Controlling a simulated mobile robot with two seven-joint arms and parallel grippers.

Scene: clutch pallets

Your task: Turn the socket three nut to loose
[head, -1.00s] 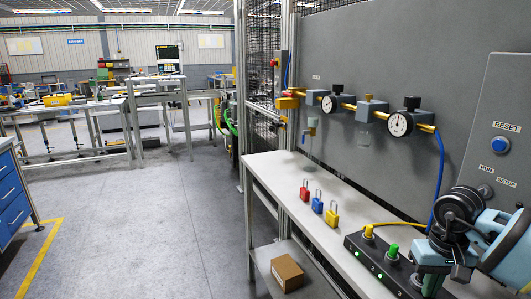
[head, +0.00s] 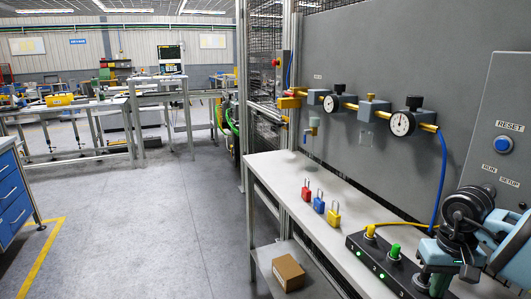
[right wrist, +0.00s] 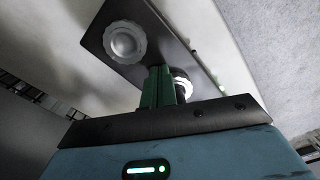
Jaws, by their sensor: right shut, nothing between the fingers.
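A black socket box (head: 366,256) lies on the bench with a yellow plug (head: 370,231) and a green plug (head: 394,251) standing in it. At its near end a dark round nut (head: 421,281) shows beside my right gripper (head: 438,286). In the right wrist view the black box face (right wrist: 95,37) bears a pale ribbed ring (right wrist: 125,42) and a second ring (right wrist: 183,84). My right gripper's green fingers (right wrist: 158,74) are shut and empty, and partly cover the second ring; contact cannot be told. My left gripper is out of view.
A panel (head: 505,130) with a blue reset button rises at the right. A yellow cable runs behind the box. Gauges (head: 402,123) hang on the grey wall.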

